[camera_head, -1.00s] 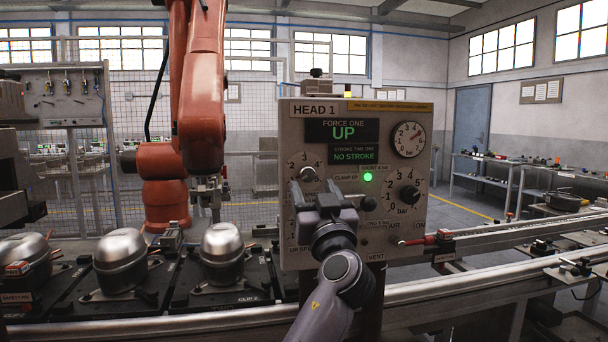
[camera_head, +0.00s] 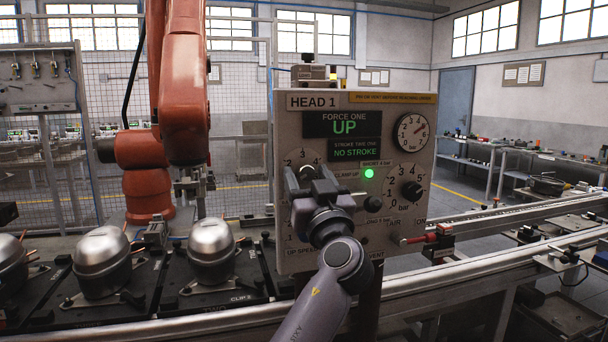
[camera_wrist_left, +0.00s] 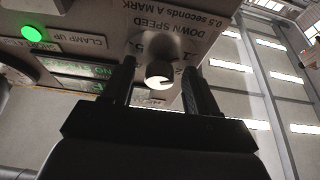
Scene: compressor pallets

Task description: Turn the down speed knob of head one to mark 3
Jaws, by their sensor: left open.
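The HEAD 1 panel (camera_head: 350,155) stands right of centre in the head view. Its down speed knob (camera_head: 307,171) is on the left of the face, partly hidden by my left gripper (camera_head: 309,178). In the left wrist view the panel is upside down, with the "DOWN SPEED, 0.5 seconds a mark" label above the pale, rounded knob (camera_wrist_left: 159,75). My left gripper (camera_wrist_left: 160,82) is open, with one finger on each side of the knob. I see gaps between fingers and knob. The mark it points to cannot be read. My right gripper is not in view.
A black pressure knob (camera_head: 412,191) and a gauge (camera_head: 411,132) are on the panel's right side. A green lamp (camera_head: 369,173) is lit. Metal compressors (camera_head: 212,250) stand on pallets at left. An orange robot arm (camera_head: 183,90) is behind, and a rail runs right.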

